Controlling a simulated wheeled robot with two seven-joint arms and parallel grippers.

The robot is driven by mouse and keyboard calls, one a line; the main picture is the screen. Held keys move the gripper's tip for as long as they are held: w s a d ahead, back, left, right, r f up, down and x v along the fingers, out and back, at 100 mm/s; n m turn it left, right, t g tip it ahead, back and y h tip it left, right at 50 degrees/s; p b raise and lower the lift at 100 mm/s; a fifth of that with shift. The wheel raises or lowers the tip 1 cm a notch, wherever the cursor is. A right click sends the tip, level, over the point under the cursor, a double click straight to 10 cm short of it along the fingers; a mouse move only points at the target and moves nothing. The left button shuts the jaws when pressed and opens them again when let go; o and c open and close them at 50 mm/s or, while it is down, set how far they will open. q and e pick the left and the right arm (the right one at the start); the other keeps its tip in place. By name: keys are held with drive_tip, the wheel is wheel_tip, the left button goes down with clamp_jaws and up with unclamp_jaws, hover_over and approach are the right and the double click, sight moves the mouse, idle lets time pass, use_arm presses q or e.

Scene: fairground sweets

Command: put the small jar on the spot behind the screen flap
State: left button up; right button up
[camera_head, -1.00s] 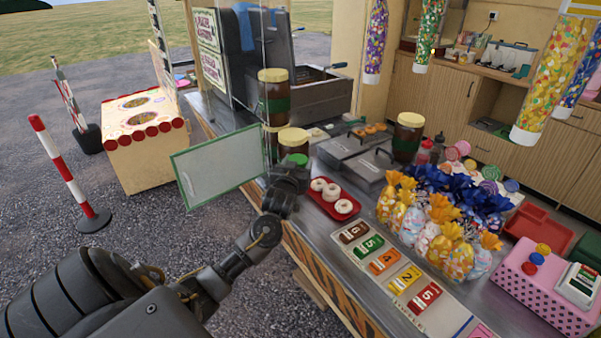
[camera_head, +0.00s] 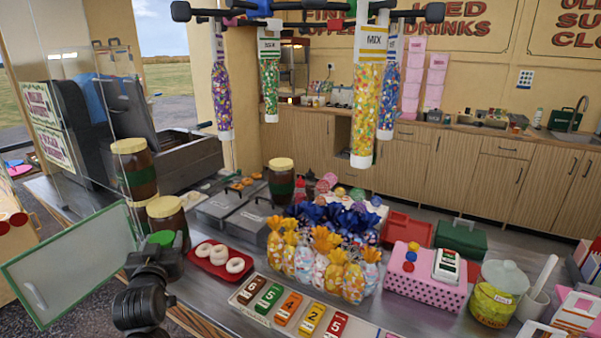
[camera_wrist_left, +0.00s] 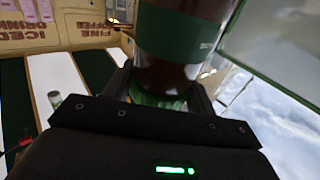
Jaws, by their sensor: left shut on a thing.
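The small jar shows mainly as a green lid (camera_head: 161,238) in the head view; its body is mostly hidden by my gripper. My left gripper (camera_head: 158,254) is shut on it at the counter's left front edge, just in front of a larger brown jar with a yellow lid. In the left wrist view the green lid (camera_wrist_left: 158,99) sits between the fingers, with a brown jar close beyond. The screen flap (camera_head: 72,262), a clear panel with a green frame, stands left of my gripper. The spot behind it is not visible. My right gripper is not in view.
Yellow-lidded brown jars (camera_head: 134,170) (camera_head: 168,212) stand close behind my gripper. A red tray (camera_head: 222,262) of ring doughnuts lies to its right, then bagged sweets (camera_head: 322,262) and number cards (camera_head: 290,308). Sweet-filled tubes (camera_head: 367,100) hang above the counter.

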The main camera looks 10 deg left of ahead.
use_arm(q)
drive_tip(key=shift+d+r+h, duration=0.15)
drive_tip(key=shift+d+r, duration=0.25)
drive_tip(key=shift+d, duration=0.2)
drive_tip(key=shift+d+r+h, duration=0.15)
drive_tip(key=shift+d+r, duration=0.2)
drive_tip(key=shift+d, duration=0.2)
drive_tip(key=s+d+f+m+h, duration=0.2)
drive_tip(key=s+d+h, duration=0.1)
drive_tip(key=d, duration=0.7)
drive_tip(key=s+d+f+m+t+h, duration=0.1)
drive_tip(key=s+d+f+m+h, duration=0.2)
drive_tip(key=d, duration=0.8)
drive_tip(key=shift+s+t+h, duration=0.3)
drive_tip(key=shift+s+h, duration=0.2)
drive_tip(key=shift+s, duration=0.2)
drive_tip(key=shift+f, duration=0.15)
